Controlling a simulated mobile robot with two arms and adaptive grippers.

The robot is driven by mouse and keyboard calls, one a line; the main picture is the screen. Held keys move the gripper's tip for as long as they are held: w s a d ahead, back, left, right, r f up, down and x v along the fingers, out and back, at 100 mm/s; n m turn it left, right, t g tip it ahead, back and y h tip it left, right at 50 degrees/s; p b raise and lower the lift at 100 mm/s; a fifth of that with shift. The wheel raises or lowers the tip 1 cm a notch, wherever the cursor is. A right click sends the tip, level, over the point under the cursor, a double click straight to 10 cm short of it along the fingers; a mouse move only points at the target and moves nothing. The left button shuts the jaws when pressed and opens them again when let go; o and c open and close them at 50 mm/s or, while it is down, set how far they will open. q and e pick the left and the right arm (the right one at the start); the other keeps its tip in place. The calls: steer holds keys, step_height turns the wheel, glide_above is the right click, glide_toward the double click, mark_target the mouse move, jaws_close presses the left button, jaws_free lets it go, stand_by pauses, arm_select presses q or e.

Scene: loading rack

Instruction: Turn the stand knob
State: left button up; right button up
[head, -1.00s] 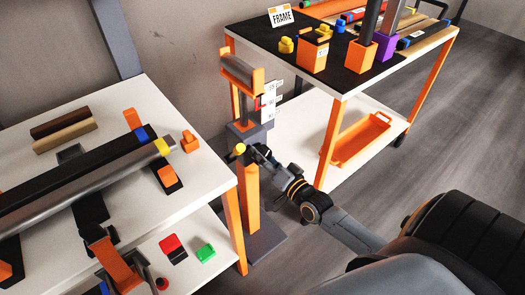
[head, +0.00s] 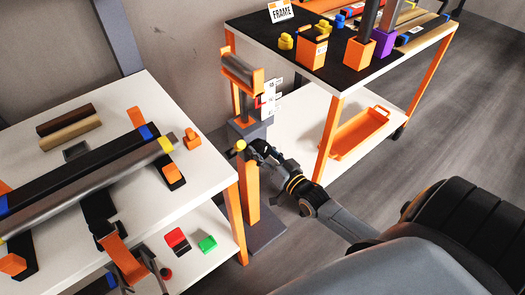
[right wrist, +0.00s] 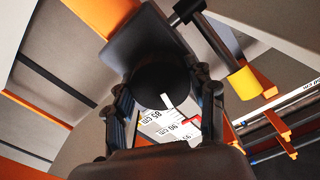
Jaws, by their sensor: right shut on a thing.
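The stand (head: 250,195) is an orange and grey post between the two tables, with an orange cradle (head: 240,72) on top. Its black round knob (right wrist: 162,82) fills the middle of the right wrist view, with a crank bar ending in a yellow handle (right wrist: 243,82). The yellow handle also shows in the head view (head: 240,145). My right gripper (head: 262,152) is shut on the knob, one finger on each side.
A white scale (right wrist: 165,125) with a red pointer is behind the knob. A white table (head: 215,175) with bars stands left. A black-topped cart (head: 265,38) with blocks and an orange tray (head: 358,135) stands right. Grey floor lies right of my right arm.

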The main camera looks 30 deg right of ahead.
steer(key=o, duration=1.2)
steer(key=shift+c, duration=0.2)
steer(key=shift+s, duration=0.15)
steer(key=s, duration=1.1)
steer(key=shift+s+d, duration=0.35)
steer(key=shift+d, duration=0.1)
